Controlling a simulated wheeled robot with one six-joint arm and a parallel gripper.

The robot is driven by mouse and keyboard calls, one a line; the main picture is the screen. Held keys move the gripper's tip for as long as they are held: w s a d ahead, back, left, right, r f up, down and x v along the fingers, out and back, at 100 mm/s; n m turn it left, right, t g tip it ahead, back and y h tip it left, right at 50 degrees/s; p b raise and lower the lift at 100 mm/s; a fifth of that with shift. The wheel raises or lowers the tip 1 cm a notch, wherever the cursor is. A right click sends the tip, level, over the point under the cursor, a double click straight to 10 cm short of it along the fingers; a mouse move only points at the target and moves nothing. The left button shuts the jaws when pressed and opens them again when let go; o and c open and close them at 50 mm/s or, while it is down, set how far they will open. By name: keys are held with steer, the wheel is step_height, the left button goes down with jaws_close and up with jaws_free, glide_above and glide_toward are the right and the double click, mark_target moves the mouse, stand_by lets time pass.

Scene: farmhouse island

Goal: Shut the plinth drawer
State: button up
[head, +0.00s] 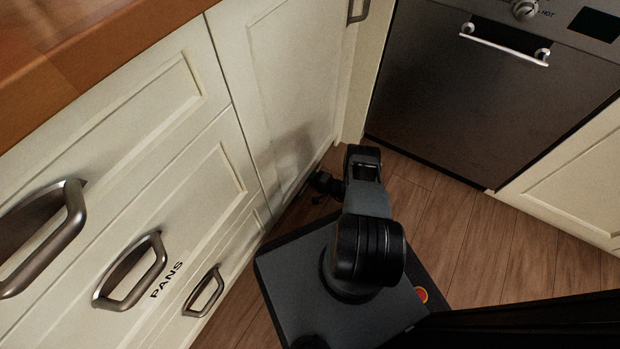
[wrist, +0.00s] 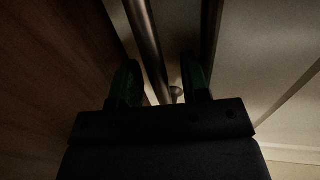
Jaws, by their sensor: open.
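My gripper (head: 322,186) is low by the floor, at the foot of the cream cabinet door (head: 285,85). It is small and dark in the head view. In the wrist view my gripper (wrist: 161,80) is open, with its two green-tinted fingers apart. A metal bar handle (wrist: 147,38) runs in the gap between the fingers; I cannot tell whether they touch it. A cream panel (wrist: 262,45) lies to the right of the fingers. The plinth drawer's front is not clearly visible in the head view, and I cannot tell how far out it stands.
Cream drawers with metal handles (head: 135,272) stand at left, one marked PANS, under a wooden worktop (head: 75,45). A dark oven front (head: 470,90) with a bar handle is at upper right. Wooden floor (head: 500,250) is clear at right.

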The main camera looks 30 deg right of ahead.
steer(key=shift+c, duration=0.2)
jaws_close()
steer(key=shift+w+a, duration=0.2)
steer(key=shift+w, duration=0.25)
steer(key=shift+a, duration=0.15)
steer(key=shift+o, duration=0.2)
jaws_free()
